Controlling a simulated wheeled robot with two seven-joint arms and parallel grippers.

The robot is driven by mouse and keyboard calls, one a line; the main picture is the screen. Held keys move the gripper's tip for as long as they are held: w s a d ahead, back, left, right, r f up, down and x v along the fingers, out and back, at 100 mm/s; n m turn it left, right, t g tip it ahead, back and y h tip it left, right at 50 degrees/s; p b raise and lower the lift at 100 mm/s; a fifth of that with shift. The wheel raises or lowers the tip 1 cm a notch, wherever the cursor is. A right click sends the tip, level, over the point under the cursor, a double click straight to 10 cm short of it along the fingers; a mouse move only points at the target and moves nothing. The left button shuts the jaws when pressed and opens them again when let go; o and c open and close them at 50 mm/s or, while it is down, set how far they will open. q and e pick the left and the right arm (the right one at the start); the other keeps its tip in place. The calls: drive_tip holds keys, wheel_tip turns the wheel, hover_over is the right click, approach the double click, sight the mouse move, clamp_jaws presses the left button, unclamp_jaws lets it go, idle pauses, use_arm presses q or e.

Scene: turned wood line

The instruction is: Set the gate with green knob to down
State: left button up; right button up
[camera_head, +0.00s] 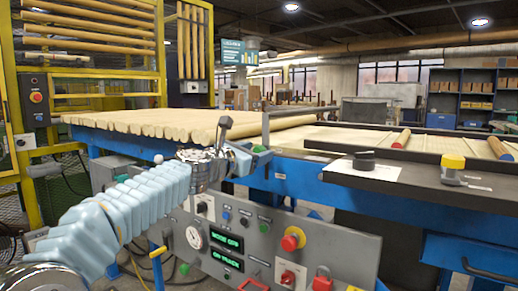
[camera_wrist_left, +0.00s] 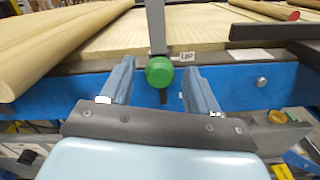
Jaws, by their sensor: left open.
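The green knob (camera_head: 259,148) is at the blue edge of the line. In the left wrist view the green knob (camera_wrist_left: 159,71) sits on a grey metal gate upright (camera_wrist_left: 155,25), beside a small label (camera_wrist_left: 187,56) reading UP. My left gripper (camera_wrist_left: 157,84) is open, with one finger on each side of the knob and a gap to each. Nothing is held. My right gripper is not in view.
Rounded wooden poles (camera_head: 170,122) lie on the line to the left of the gate. Below is a grey control panel (camera_head: 255,240) with buttons and a gauge.

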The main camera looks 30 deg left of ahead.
use_arm(q)
drive_tip(key=shift+w+d, duration=0.1)
drive_tip(key=shift+w, duration=0.85)
drive_tip(key=shift+c, duration=0.3)
drive_tip(key=shift+f, duration=0.1)
clamp_jaws()
